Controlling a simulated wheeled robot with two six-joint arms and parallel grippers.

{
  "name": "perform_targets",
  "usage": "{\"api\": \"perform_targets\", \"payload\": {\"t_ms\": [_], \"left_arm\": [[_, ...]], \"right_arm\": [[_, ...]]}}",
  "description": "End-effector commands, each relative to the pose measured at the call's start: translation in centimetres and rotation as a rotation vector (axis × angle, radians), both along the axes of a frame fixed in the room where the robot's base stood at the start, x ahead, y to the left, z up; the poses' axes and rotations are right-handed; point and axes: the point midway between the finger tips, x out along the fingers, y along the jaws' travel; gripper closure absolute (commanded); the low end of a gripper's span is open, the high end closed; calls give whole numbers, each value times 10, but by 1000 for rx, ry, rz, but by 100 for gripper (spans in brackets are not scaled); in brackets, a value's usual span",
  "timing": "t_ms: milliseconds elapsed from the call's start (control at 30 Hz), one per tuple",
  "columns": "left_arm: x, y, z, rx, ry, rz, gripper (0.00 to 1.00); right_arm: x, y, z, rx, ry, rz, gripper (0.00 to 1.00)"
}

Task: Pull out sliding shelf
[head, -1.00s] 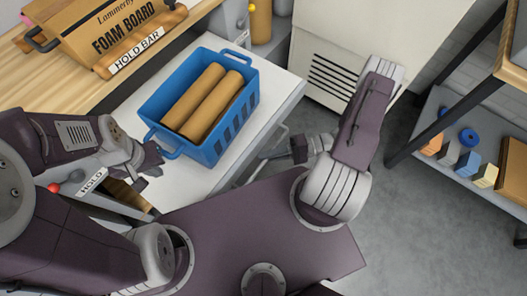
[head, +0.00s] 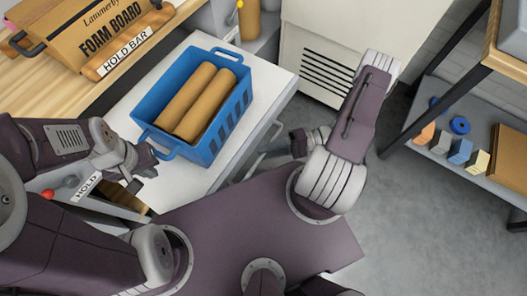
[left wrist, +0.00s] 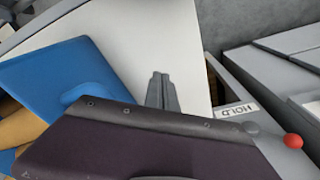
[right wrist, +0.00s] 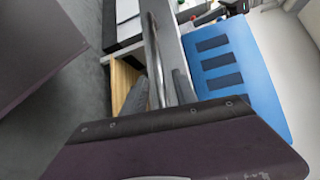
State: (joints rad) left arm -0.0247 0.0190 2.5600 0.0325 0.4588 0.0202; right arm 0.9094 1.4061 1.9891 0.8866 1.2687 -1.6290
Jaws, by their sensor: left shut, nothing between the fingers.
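The sliding shelf (head: 258,98) is a white board with a grey front edge and a bar handle (head: 262,146). It carries a blue basket (head: 212,148) with brown rolls (head: 195,103). My right gripper (head: 296,144) is at the handle's right end; in the right wrist view its fingers (right wrist: 160,92) stand apart on either side of the grey bar (right wrist: 152,45). I cannot tell whether they touch it. My left gripper (head: 150,158) is beside the basket's near left corner; in the left wrist view its fingers (left wrist: 162,90) are together and empty above the white surface.
A label reading HOLD (head: 87,187) and a red knob (head: 47,194) are near my left arm. A foam board box (head: 85,30) sits on the wooden bench at upper left. A cream cabinet (head: 355,25) stands behind, and a rack (head: 410,140) at right. Grey floor (head: 400,215) is clear.

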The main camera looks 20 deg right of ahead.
Motion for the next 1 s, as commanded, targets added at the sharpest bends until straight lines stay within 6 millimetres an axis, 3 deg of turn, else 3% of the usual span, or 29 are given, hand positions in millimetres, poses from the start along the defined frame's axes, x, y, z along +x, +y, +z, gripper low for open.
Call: {"api": "perform_targets", "payload": {"t_ms": [200, 367, 1000], "left_arm": [[0, 0, 8, 0, 0, 0, 100], [0, 0, 9, 0, 0, 0, 100], [0, 0, 9, 0, 0, 0, 100]], "right_arm": [[-8, -49, 7, -5, -3, -5, 66], [-13, -70, 10, -4, -1, -2, 66], [-14, -74, 11, -9, 7, 11, 66]]}}
